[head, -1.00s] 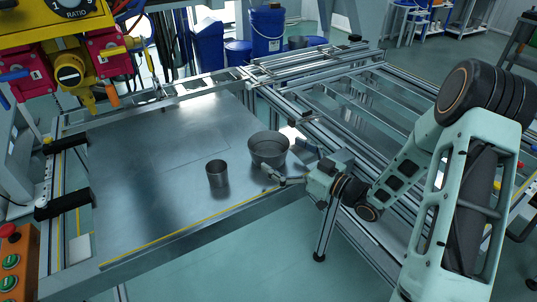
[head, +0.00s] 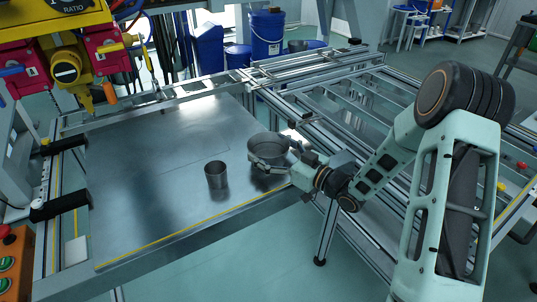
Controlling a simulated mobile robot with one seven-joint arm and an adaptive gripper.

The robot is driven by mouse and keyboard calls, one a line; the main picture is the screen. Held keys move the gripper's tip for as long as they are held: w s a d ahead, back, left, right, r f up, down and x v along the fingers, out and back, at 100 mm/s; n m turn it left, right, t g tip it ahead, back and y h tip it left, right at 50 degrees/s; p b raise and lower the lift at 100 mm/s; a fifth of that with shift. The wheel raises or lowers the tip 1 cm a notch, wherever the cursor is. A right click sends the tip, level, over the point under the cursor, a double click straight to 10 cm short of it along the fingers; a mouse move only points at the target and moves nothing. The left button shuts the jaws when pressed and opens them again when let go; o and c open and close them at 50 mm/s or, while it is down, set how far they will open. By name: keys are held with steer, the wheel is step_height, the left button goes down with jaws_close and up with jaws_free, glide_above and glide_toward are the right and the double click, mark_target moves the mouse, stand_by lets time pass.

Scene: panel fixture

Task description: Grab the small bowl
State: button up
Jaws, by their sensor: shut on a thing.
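The small bowl (head: 264,144) is grey metal and stands upright on the steel panel table, towards its right side. My gripper (head: 268,161) reaches in from the right and is shut on the bowl at its near side. The fingers cover part of the bowl's near wall, so the exact contact is hard to see. The bowl appears to rest on the table.
An aluminium rail frame (head: 330,95) adjoins on the right. Red and yellow equipment (head: 68,62) hangs at upper left.

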steer(key=shift+c, duration=1.4)
